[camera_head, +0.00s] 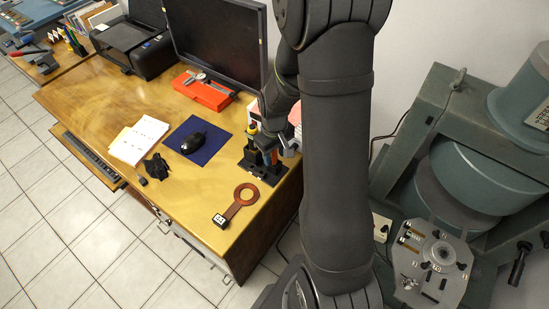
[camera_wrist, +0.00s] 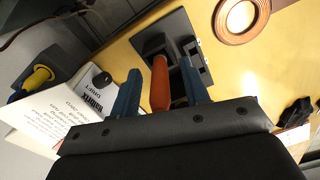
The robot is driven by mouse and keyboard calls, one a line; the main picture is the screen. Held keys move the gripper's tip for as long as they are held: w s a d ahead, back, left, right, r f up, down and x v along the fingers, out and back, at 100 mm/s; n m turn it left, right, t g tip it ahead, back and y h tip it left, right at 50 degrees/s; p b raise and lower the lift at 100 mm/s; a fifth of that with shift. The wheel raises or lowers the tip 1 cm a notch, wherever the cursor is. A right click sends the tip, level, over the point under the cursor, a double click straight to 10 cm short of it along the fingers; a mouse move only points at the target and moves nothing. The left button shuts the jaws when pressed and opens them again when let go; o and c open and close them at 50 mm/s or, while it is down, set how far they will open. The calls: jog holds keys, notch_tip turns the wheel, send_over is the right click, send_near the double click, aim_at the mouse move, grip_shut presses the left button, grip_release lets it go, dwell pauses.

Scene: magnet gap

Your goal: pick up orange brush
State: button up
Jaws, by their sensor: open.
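The orange brush (camera_wrist: 160,84) shows in the wrist view as a rounded orange handle above a black holder (camera_wrist: 178,24). My gripper (camera_wrist: 159,68) is open, with one blue finger on each side of the handle. I cannot tell whether either finger touches it. The brush's lower end is hidden. In the head view my gripper (camera_head: 268,142) is low over the black holder (camera_head: 250,168) at the desk's right end, and I cannot make out the brush clearly there.
A copper ring with a handle (camera_head: 243,196) lies in front of the holder. A yellow-handled tool (camera_wrist: 38,77) and a book (camera_wrist: 62,115) are close on the left in the wrist view. A monitor (camera_head: 215,40) stands behind.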

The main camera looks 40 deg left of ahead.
grip_shut()
jog(key=shift+r, duration=0.2)
